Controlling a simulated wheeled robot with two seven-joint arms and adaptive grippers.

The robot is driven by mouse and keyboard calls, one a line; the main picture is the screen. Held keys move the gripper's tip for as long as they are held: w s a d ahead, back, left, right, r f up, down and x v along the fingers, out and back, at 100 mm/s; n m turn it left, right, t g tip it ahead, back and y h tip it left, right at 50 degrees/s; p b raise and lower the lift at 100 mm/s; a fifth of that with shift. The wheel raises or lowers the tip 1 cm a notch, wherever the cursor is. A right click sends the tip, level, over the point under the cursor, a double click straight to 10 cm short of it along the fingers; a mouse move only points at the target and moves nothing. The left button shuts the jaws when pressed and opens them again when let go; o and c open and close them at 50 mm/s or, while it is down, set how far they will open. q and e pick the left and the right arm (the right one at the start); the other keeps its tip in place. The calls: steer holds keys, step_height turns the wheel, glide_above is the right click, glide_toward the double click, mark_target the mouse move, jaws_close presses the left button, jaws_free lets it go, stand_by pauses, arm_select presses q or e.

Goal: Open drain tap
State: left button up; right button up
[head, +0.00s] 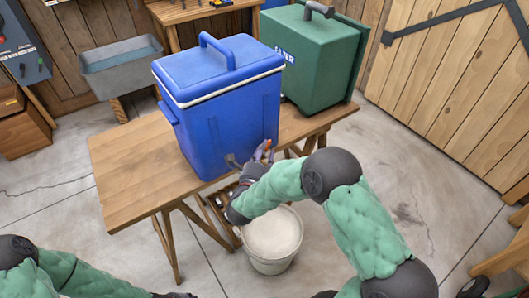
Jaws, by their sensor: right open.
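A blue cooler (213,121) with a white-edged lid (216,68) and a carry handle stands upright on a wooden trestle table (125,178). The lid is shut. My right gripper (250,160) is open at the lower right of the cooler's front, close to the wall. A small orange part (266,147) shows by its fingers, perhaps part of the drain tap. The gripper hides most of that spot, so I cannot tell the tap's position or whether they touch. My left gripper (175,295) barely shows at the bottom edge.
A white bucket (273,262) stands on the floor below the gripper, partly behind my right forearm. A green case (312,62) stands on the table right of the cooler. A metal trough (122,67) is at the back left. The floor at right is mostly clear.

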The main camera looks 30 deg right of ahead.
steer(key=shift+w+d, duration=0.4)
steer(key=shift+d, duration=0.05)
jaws_close()
